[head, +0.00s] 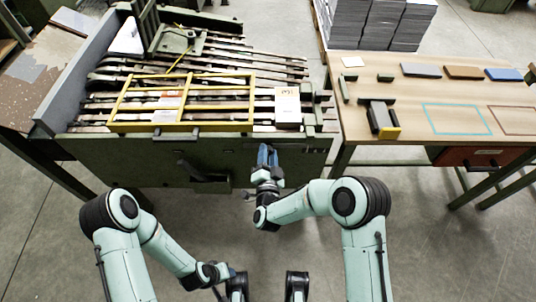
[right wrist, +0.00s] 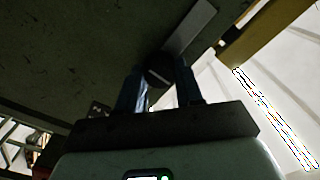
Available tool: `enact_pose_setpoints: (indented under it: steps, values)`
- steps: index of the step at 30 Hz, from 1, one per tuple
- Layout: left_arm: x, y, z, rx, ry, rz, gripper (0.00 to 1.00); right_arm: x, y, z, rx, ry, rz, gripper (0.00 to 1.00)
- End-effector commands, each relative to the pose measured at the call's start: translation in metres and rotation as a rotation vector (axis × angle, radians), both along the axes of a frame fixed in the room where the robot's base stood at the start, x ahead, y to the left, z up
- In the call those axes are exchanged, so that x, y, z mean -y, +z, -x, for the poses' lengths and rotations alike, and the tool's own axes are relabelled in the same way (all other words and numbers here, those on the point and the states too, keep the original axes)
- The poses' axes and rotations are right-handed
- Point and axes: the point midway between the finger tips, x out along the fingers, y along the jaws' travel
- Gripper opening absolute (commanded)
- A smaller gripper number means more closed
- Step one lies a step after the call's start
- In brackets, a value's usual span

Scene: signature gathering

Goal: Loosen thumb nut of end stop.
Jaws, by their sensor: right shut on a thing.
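My right gripper (head: 267,156) is up against the front of the green machine (head: 120,160), right of its middle. In the right wrist view, its two fingers (right wrist: 158,92) are shut on a dark round knob with a slot-like line, seemingly the thumb nut (right wrist: 158,74). A flat grey metal bar (right wrist: 190,28), perhaps part of the end stop, runs up and right from the knob. In the head view the gripper hides the nut. My left gripper (head: 230,272) is low at the bottom centre, away from the machine; its fingers are too unclear to read.
A yellow frame (head: 181,123) lies over rows of metal bars on the machine. A white and orange box (head: 288,106) stands at their right end. A wooden table (head: 420,88) with blocks and a dark fixture (head: 380,117) stands right. Floor in front is clear.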

Motion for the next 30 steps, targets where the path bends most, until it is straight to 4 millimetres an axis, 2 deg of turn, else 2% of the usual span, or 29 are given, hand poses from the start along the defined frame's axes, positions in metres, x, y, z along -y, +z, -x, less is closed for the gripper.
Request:
enact_pose_setpoints:
  steps: [9,22,23,24,25,30]
  values:
    - [-0.0003,-0.0003,-0.0006,0.002,0.001,-0.001,0.43,0.0006,-0.0006,0.0003,-0.001,-0.001,0.080,0.05]
    - [-0.0003,-0.0003,-0.0006,0.002,0.001,-0.001,0.43,0.0005,-0.0008,0.0004,-0.002,-0.001,0.088,0.05]
    - [-0.0003,-0.0003,-0.0006,0.002,0.001,-0.001,0.43,0.0006,-0.0008,0.0004,-0.002,-0.001,0.088,0.42]
    - [-0.0003,-0.0003,-0.0006,0.002,0.001,-0.001,0.43,0.0005,-0.0008,0.0004,-0.002,-0.001,0.088,0.55]
    - [-0.0003,-0.0003,-0.0006,0.002,0.001,-0.001,0.43,0.0004,-0.0007,0.0004,-0.002,-0.001,0.087,0.61]
    - [-0.0002,-0.0003,-0.0005,0.001,0.000,0.000,0.43,0.0001,-0.0004,0.0002,-0.001,0.000,0.086,0.61]
